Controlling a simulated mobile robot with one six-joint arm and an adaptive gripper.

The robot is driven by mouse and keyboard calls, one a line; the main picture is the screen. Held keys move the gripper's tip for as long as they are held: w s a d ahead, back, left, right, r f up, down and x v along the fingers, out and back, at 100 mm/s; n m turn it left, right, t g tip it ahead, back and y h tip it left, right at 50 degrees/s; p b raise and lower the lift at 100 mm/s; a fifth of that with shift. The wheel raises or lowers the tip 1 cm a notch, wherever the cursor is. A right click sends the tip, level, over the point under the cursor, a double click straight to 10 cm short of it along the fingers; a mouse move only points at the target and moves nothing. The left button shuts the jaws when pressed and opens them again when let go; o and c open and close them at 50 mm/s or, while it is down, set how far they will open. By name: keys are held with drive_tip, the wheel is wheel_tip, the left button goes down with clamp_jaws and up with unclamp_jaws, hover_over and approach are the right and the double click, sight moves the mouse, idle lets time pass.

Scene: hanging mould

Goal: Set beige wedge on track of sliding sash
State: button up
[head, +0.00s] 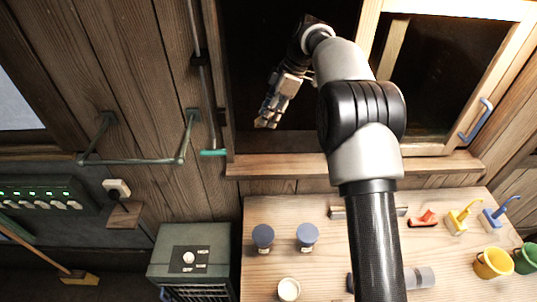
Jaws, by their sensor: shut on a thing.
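My gripper (270,108) is in front of the dark left opening of the window, above the wooden sill. It is shut on a small beige-yellow piece, the beige wedge (262,122), which shows at the fingertips. The wedge is small here and its exact tilt is hard to tell. The sliding sash (451,148) stands on the right side of the window, with a blue handle (476,120) on its right stile. The wooden sill (285,168) runs below the opening, and the wedge appears apart from it. The track itself cannot be made out clearly, and my arm covers part of the window.
A pipe with a teal handle (213,152) stands left of the window. The wooden table (265,209) below holds blue-lidded jars (263,235), a yellow cup (492,262) and several small tools. A grey-green heater (195,245) stands left of the table.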

wheel_tip(320, 180, down, 17)
drive_tip(key=shift+w+r, duration=0.1)
drive_tip(key=shift+r, duration=0.2)
drive_tip(key=shift+f, duration=0.25)
drive_tip(key=o, duration=1)
drive_tip(key=shift+r, duration=0.1)
drive_tip(key=shift+d+r, duration=0.1)
drive_tip(key=shift+r, duration=0.35)
drive_tip(key=v, duration=1.1)
drive_tip(key=shift+d+r, duration=0.15)
drive_tip(key=shift+r, duration=0.05)
